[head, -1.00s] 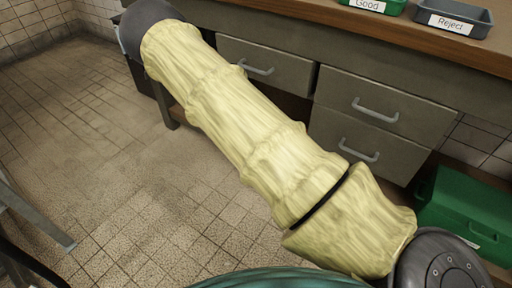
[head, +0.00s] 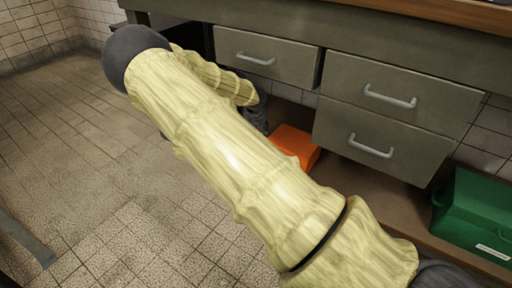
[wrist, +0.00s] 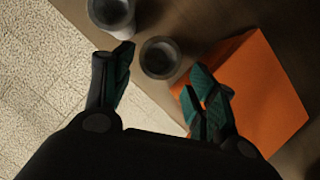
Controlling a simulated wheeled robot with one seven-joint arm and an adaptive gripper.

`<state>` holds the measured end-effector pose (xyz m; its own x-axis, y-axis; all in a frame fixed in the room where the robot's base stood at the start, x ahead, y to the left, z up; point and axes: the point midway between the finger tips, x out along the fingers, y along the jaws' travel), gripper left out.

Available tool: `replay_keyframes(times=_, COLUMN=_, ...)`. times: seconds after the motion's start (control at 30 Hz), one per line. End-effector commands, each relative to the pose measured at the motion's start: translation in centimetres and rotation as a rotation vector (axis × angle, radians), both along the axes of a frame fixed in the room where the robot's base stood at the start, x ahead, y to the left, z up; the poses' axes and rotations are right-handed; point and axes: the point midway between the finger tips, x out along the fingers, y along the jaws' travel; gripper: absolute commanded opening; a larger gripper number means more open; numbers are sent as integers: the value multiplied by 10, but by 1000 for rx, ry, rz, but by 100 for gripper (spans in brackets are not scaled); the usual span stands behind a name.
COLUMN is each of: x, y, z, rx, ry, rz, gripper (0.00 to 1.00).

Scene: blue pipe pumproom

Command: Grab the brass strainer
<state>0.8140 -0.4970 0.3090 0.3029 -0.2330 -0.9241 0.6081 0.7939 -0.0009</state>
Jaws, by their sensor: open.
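I see nothing clearly brass-coloured or recognisable as a strainer. In the wrist view a small dark grey round piece (wrist: 160,58) with a hollow top stands on a brown shelf surface, seen between and just beyond the fingertips. A second grey cylindrical piece (wrist: 112,14) is at the top edge, partly cut off. In the dim light I cannot tell which, if either, is the strainer. My gripper (wrist: 161,72) is open and empty, its teal-padded fingers apart, with the orange block close by its right finger. In the head view my arm hides most of the gripper.
An orange block (head: 297,145) lies on the low shelf under the bench, also in the wrist view (wrist: 262,95). A green case (head: 476,212) stands at the right. Grey drawers (head: 384,118) hang above the shelf.

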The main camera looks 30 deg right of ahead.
Motion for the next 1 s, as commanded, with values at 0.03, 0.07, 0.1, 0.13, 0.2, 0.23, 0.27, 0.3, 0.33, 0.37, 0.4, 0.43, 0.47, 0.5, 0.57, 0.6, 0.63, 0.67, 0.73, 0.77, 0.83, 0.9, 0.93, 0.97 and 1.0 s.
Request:
replay_keyframes(times=0.03, x=1, y=-1, z=-3, rx=0, ry=0, rz=0, gripper=57)
replay_keyframes(times=0.07, x=1, y=-1, z=-4, rx=0, ry=0, rz=0, gripper=57)
replay_keyframes(times=0.1, x=2, y=-2, z=-8, rx=0, ry=0, rz=-1, gripper=57)
replay_keyframes(times=0.13, x=3, y=-2, z=-11, rx=0, ry=0, rz=-1, gripper=57)
replay_keyframes(times=0.2, x=4, y=-4, z=-19, rx=1, ry=1, rz=-1, gripper=57)
replay_keyframes(times=0.23, x=5, y=-5, z=-23, rx=0, ry=1, rz=-1, gripper=57)
replay_keyframes(times=0.27, x=6, y=-6, z=-27, rx=0, ry=1, rz=-1, gripper=57)
replay_keyframes(times=0.3, x=8, y=-7, z=-32, rx=1, ry=1, rz=-1, gripper=57)
replay_keyframes(times=0.33, x=10, y=-8, z=-36, rx=1, ry=1, rz=0, gripper=57)
replay_keyframes(times=0.37, x=11, y=-8, z=-40, rx=0, ry=0, rz=0, gripper=57)
replay_keyframes(times=0.4, x=13, y=-10, z=-44, rx=0, ry=0, rz=0, gripper=57)
replay_keyframes(times=0.43, x=14, y=-11, z=-47, rx=0, ry=0, rz=0, gripper=57)
replay_keyframes(times=0.47, x=15, y=-12, z=-50, rx=0, ry=0, rz=0, gripper=57)
replay_keyframes(times=0.5, x=16, y=-13, z=-53, rx=0, ry=0, rz=-1, gripper=57)
replay_keyframes(times=0.57, x=17, y=-14, z=-56, rx=0, ry=0, rz=-1, gripper=57)
replay_keyframes(times=0.6, x=18, y=-14, z=-57, rx=0, ry=0, rz=-1, gripper=57)
replay_keyframes(times=0.63, x=18, y=-14, z=-57, rx=1, ry=0, rz=-2, gripper=57)
replay_keyframes(times=0.67, x=18, y=-14, z=-57, rx=1, ry=0, rz=-2, gripper=57)
replay_keyframes(times=0.73, x=18, y=-14, z=-57, rx=1, ry=0, rz=-2, gripper=57)
replay_keyframes(times=0.77, x=18, y=-14, z=-56, rx=1, ry=0, rz=-2, gripper=57)
replay_keyframes(times=0.83, x=18, y=-14, z=-56, rx=1, ry=0, rz=-2, gripper=57)
replay_keyframes(times=0.9, x=18, y=-14, z=-56, rx=1, ry=0, rz=-2, gripper=46)
replay_keyframes(times=0.93, x=18, y=-14, z=-56, rx=1, ry=0, rz=-2, gripper=41)
replay_keyframes(times=0.97, x=18, y=-14, z=-56, rx=1, ry=0, rz=-2, gripper=35)
replay_keyframes(times=1.0, x=18, y=-14, z=-56, rx=1, ry=0, rz=-2, gripper=28)
